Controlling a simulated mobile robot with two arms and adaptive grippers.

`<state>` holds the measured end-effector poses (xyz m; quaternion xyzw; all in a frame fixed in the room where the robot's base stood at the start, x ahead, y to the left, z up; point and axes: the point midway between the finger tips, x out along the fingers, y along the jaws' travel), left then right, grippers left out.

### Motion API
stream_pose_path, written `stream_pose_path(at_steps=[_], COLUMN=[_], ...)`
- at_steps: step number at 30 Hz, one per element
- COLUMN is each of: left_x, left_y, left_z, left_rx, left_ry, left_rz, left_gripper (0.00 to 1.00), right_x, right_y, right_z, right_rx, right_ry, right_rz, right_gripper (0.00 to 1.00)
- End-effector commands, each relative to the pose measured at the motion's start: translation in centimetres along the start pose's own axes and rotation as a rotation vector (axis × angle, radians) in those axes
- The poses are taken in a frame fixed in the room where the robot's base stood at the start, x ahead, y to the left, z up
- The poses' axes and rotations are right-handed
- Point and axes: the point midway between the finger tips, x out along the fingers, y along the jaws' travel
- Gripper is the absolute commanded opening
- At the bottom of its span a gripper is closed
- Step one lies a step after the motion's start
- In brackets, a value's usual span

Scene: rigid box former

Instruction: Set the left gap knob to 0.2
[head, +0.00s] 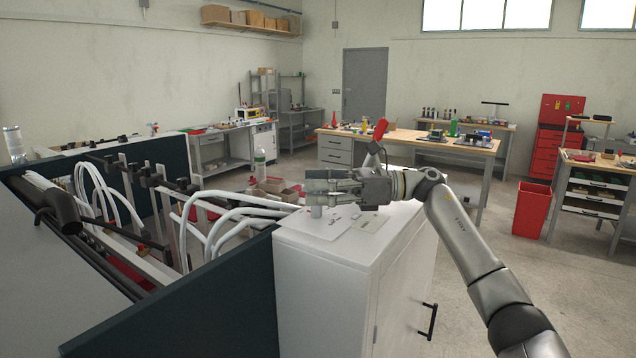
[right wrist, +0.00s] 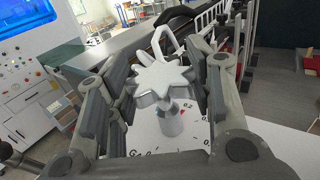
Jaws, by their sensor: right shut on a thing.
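The knob is a white star-shaped head (right wrist: 163,83) on a short grey post, seen in the right wrist view. It stands over a white dial plate (right wrist: 146,138) with printed numbers. A small red mark shows on the dial beside a printed 0.2. Part of a label starting "Ga" is visible, and the rest is hidden. My right gripper (right wrist: 160,88) is shut on the knob, with fingers on both sides of it. In the head view, my right gripper (head: 318,188) reaches in from the right over the white cabinet (head: 330,245), and its fingers hide most of the knob. My left gripper is not in view.
White curved hoses (head: 105,195) and dark rails fill the machine left of the cabinet. A dark panel (head: 215,305) borders the cabinet's left side. A red bin (head: 532,210) and workbenches stand farther back. Open floor lies right of the cabinet.

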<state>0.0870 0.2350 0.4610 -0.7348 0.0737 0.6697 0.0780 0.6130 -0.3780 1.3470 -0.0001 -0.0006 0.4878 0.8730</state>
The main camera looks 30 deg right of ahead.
Motion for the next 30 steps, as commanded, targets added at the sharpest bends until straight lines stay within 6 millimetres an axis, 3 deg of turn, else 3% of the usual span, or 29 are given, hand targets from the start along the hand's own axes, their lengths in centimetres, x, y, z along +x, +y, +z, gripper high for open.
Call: stream_pose_path(at_steps=[23,24,29,30], left_x=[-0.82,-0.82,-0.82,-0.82], left_y=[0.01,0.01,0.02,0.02], left_z=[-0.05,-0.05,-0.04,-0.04], left_rx=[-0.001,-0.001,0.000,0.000], left_ry=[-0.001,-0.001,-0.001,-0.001], left_rz=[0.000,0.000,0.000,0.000], left_gripper=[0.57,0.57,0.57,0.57], right_x=[-0.02,-0.02,-0.01,-0.01], right_y=[-0.04,-0.04,-0.05,-0.05], right_z=[0.04,0.04,0.02,0.01], right_rx=[0.000,0.000,0.000,0.000], right_ry=[0.000,0.000,0.000,0.001], right_rz=[0.092,0.092,0.091,0.091], right_gripper=[0.24,0.49,0.70,0.70])
